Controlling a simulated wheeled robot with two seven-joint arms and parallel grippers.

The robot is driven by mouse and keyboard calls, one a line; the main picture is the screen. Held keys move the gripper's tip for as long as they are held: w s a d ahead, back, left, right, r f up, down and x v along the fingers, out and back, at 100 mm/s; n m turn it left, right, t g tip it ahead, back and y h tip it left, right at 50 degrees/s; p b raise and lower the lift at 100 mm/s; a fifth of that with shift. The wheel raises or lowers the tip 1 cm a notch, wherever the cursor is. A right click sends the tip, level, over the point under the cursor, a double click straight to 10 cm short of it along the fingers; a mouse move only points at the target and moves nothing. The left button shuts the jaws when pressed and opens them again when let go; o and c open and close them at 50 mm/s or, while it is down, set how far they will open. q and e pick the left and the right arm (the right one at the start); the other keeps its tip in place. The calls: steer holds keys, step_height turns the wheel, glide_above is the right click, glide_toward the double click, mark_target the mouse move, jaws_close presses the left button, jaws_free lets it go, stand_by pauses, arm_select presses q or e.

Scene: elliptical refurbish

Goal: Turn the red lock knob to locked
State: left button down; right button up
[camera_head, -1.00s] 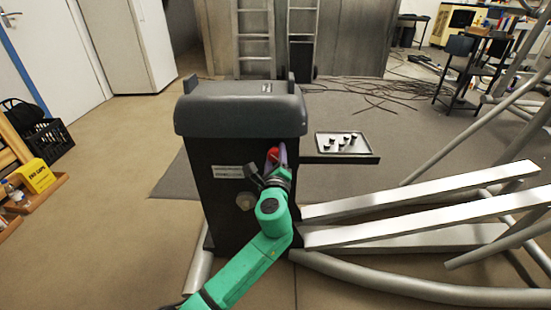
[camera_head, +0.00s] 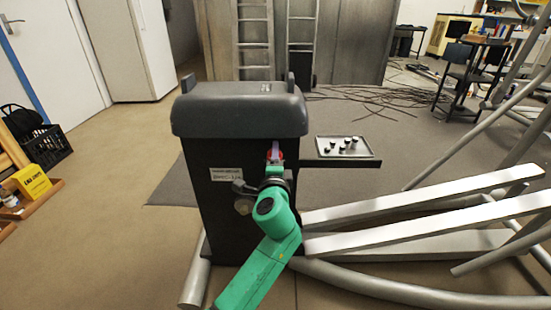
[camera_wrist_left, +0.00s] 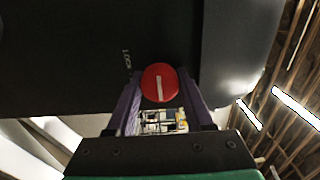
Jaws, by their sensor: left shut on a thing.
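The red lock knob (camera_wrist_left: 160,83) is round, with a white line that runs nearly straight up and down in the left wrist view. It is on the front of the dark machine housing (camera_head: 240,152), with partly readable lettering (camera_wrist_left: 126,60) beside it. My left gripper (camera_wrist_left: 161,92) has its two purple fingers on either side of the knob and is shut on it. In the head view the left gripper (camera_head: 275,153) is at the upper right of the housing front and hides most of the knob. My right gripper is not in view.
A small tray (camera_head: 340,146) with several dark knobs juts from the housing's right side. Long silver rails (camera_head: 420,210) extend to the right. A round fitting (camera_head: 243,206) is on the housing left of my arm.

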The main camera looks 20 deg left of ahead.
arm_select(q)
steer(key=shift+f, duration=0.15)
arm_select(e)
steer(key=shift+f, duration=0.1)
arm_select(q)
steer(key=shift+c, duration=1.6)
jaws_free()
steer(key=p+v, duration=0.2)
steer(key=v, duration=1.2)
steer(key=shift+s, duration=0.3)
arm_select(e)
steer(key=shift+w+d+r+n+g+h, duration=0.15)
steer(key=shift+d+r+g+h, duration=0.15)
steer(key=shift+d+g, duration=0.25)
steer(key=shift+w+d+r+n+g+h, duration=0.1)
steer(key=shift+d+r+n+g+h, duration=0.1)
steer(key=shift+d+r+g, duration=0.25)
arm_select(q)
steer(key=shift+d, duration=0.1)
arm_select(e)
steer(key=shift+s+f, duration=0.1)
